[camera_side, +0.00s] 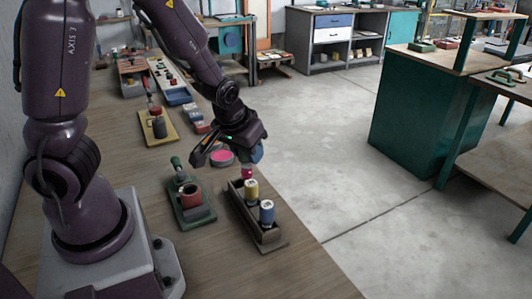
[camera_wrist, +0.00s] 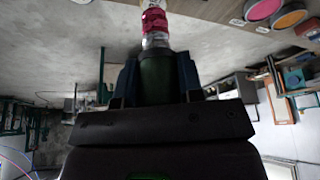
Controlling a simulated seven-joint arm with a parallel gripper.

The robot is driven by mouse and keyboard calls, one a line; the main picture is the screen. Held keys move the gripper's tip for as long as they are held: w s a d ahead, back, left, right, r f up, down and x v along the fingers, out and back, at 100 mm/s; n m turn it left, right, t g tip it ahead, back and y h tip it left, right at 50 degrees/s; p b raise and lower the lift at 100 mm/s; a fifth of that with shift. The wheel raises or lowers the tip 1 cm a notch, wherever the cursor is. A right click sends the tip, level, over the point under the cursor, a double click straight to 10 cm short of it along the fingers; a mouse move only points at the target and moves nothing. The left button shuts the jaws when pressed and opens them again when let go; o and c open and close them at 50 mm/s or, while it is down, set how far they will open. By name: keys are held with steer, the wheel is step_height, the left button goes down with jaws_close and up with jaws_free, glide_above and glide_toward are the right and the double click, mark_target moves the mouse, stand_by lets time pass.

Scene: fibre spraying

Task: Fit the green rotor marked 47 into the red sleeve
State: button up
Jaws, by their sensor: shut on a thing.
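My gripper (camera_side: 232,156) hangs above the far end of the wooden rack, fingers downward. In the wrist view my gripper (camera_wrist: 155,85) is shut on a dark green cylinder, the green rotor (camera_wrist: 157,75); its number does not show. I cannot make the rotor out clearly in the side view. The red sleeve (camera_side: 190,196) stands on a green base plate with a green-knobbed post, left of the rack. Its dark opening faces up and looks empty. My gripper is above and right of the sleeve, apart from it.
The rack (camera_side: 270,239) holds a yellow rotor (camera_side: 251,191), a blue rotor (camera_side: 267,212) and a pink one (camera_side: 247,173) below my gripper. A pink round dish (camera_side: 221,156) lies behind. A tan board with a dark cylinder (camera_side: 158,127) stands farther back. The front table is clear.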

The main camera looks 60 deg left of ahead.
steer(key=s+a+n+g+y, duration=0.25)
steer(key=s+a+n, duration=0.35)
steer(key=n, duration=0.3)
steer(key=r+n+g+h, duration=0.15)
steer(key=n+g, duration=0.35)
steer(key=n, duration=0.9)
glide_above(183, 189)
steer(key=w, duration=0.1)
steer(key=shift+d, duration=0.35)
steer(key=shift+f, duration=2.95)
steer(key=shift+f, duration=2.75)
steer(key=o, duration=1.2)
steer(key=shift+w+r, duration=0.1)
